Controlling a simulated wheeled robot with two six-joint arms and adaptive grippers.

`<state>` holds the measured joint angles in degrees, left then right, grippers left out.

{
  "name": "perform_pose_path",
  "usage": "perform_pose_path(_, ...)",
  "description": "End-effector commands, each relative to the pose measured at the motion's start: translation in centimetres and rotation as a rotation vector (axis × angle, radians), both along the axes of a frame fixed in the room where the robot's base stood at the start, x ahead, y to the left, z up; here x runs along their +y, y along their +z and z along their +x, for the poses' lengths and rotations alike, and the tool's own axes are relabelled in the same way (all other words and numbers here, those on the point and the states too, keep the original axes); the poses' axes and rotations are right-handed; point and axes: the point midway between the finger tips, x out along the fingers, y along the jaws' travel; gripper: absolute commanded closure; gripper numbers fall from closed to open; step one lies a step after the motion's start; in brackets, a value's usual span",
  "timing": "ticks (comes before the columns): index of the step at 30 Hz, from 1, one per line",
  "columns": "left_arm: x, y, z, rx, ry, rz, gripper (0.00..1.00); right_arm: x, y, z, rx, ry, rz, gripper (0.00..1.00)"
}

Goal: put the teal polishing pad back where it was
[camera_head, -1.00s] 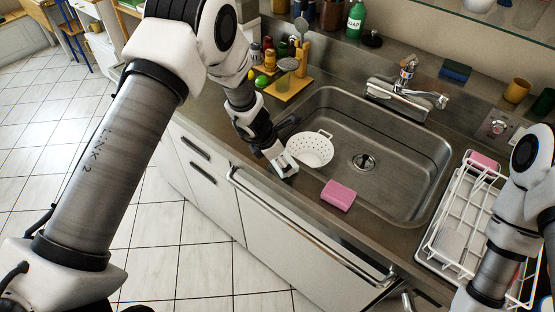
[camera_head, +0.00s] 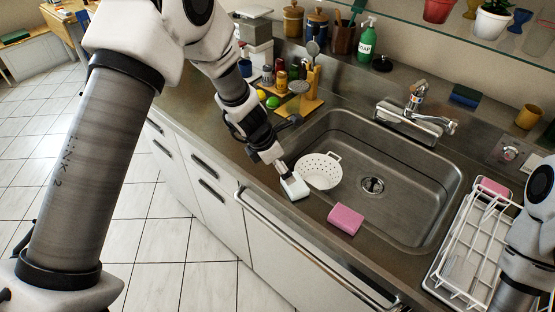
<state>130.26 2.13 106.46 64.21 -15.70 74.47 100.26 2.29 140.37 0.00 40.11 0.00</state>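My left gripper (camera_head: 281,168) is over the counter's front strip, left of the sink. A small pale, whitish block (camera_head: 295,188) is at its fingertips and looks held. Its teal tint cannot be made out, so I cannot be sure it is the polishing pad. A blue and dark-green pad (camera_head: 465,97) lies on the ledge behind the sink, far from both arms. A pink sponge (camera_head: 346,219) lies on the sink's front edge, right of the pale block. My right arm comes in at the right edge, and its gripper is out of view.
A white colander (camera_head: 319,171) stands at the sink's left side, close to the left gripper. A white wire rack (camera_head: 470,250) with a pink sponge (camera_head: 494,188) at its back stands at the right. Jars and a spice board (camera_head: 296,105) fill the back left. The sink basin (camera_head: 400,200) is mostly clear.

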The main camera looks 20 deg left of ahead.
Motion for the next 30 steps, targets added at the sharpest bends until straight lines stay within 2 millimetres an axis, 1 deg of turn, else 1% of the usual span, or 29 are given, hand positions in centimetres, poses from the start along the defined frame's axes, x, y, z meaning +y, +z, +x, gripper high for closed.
perform_pose_path(1,0.3,1.3,-0.3,-0.002,-0.001,0.000,0.00,0.0,0.4,0.0,0.000,0.000,0.000,0.60)
perform_pose_path(2,0.4,1.8,-0.4,-0.002,0.000,-0.001,0.00,0.0,0.6,0.0,0.000,0.000,0.000,0.60)
perform_pose_path(6,0.8,3.0,-0.9,-0.001,0.000,-0.001,0.00,0.0,0.8,0.0,0.000,0.000,0.000,0.60)
perform_pose_path(11,0.9,3.0,-1.0,0.002,-0.002,0.001,0.00,0.0,0.7,0.0,0.000,0.000,0.000,0.60)
perform_pose_path(13,1.2,2.0,-1.7,0.010,-0.037,0.030,0.00,0.0,0.7,0.0,0.000,0.000,0.000,0.60)
perform_pose_path(14,1.5,1.1,-2.4,0.019,-0.073,0.058,0.00,0.0,0.7,0.0,0.000,0.000,0.000,0.60)
perform_pose_path(16,2.7,-2.3,-5.2,0.048,-0.226,0.165,0.00,0.0,0.7,0.0,0.000,0.000,0.000,0.60)
perform_pose_path(17,3.5,-4.1,-6.9,0.066,-0.332,0.227,0.00,0.0,0.7,0.0,0.000,0.000,0.000,0.60)
perform_pose_path(18,4.6,-6.8,-9.7,0.092,-0.512,0.314,0.00,0.0,0.7,0.0,0.000,0.000,0.000,0.60)
perform_pose_path(20,6.2,-10.8,-14.9,0.128,-0.864,0.434,0.00,0.0,0.7,0.0,0.000,0.000,0.000,0.60)
perform_pose_path(21,7.0,-13.1,-18.6,0.136,-1.146,0.490,0.00,0.0,0.7,0.0,0.000,0.000,0.000,0.60)
perform_pose_path(22,7.2,-14.4,-21.2,0.126,-1.354,0.514,0.00,0.0,0.7,0.0,0.000,0.000,0.000,0.60)
perform_pose_path(24,6.9,-16.5,-26.2,0.058,-1.779,0.519,0.00,0.0,0.7,0.0,0.000,0.000,0.000,0.60)
perform_pose_path(27,5.5,-17.5,-30.7,-0.087,-2.168,0.483,0.00,0.0,0.8,0.0,0.000,0.000,0.000,0.60)
perform_pose_path(28,5.1,-17.6,-31.5,-0.121,-2.235,0.475,0.00,0.0,0.8,0.0,0.000,0.000,0.000,0.60)
perform_pose_path(30,4.6,-17.7,-32.4,-0.171,-2.316,0.466,0.00,0.0,0.8,0.0,0.000,0.000,0.000,0.60)
